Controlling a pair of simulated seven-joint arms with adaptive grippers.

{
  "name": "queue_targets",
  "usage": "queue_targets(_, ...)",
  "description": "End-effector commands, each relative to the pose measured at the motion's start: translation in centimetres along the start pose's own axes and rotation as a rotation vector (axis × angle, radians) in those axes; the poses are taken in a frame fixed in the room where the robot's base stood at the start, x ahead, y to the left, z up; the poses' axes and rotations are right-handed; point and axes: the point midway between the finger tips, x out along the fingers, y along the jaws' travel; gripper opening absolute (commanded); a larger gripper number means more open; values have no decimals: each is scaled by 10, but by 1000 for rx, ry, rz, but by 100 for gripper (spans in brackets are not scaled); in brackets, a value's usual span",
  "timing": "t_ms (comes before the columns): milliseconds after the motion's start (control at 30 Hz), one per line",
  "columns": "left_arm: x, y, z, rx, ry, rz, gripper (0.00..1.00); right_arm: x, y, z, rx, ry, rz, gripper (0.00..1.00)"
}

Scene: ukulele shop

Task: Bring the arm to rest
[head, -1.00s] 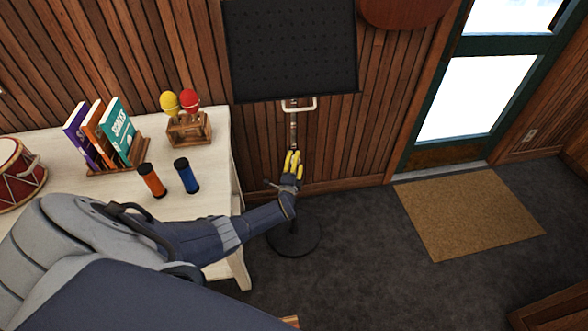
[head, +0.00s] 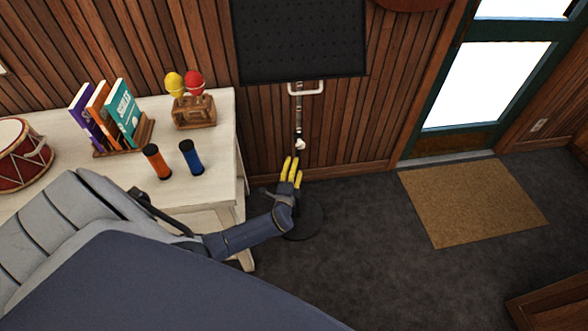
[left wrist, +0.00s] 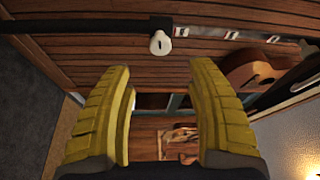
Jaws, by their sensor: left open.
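My left arm comes in from the lower left of the head view. Its yellow-fingered left gripper (head: 291,171) is open and empty, just in front of the pole of a black music stand (head: 299,40). In the left wrist view, the two yellow fingers (left wrist: 162,115) stand wide apart with nothing between them. A white knob (left wrist: 160,43) on the stand's dark pole shows beyond the fingertips. The knob also shows in the head view (head: 300,144), just above the fingertips and apart from them. The stand's round base is partly hidden behind my gripper. My right gripper is not in view.
A white table (head: 220,160) at left holds a drum (head: 18,155), books in a rack (head: 105,115), an orange shaker (head: 157,162), a blue shaker (head: 190,157) and maracas in a wooden stand (head: 194,110). A brown mat (head: 470,200) lies by the door. The dark floor is mostly clear.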

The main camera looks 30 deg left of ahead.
Motion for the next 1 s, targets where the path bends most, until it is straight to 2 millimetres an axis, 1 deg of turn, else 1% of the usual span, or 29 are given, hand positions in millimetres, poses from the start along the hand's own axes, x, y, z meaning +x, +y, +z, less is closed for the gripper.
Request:
queue_targets(167,-4,0,0,0,0,0,57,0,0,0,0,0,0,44)
queue_targets(567,-4,0,0,2,0,0,57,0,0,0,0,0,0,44)
queue_targets(733,-4,4,-1,63,4,18,57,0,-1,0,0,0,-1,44)
queue_targets(767,-4,8,0,75,2,34,57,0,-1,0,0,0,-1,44)
queue_targets(867,-8,35,13,113,-27,137,57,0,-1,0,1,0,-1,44)
queue_targets(967,-18,76,36,124,-76,289,57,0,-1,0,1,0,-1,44)
queue_targets(1000,-28,96,45,117,-97,357,57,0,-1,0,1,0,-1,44)
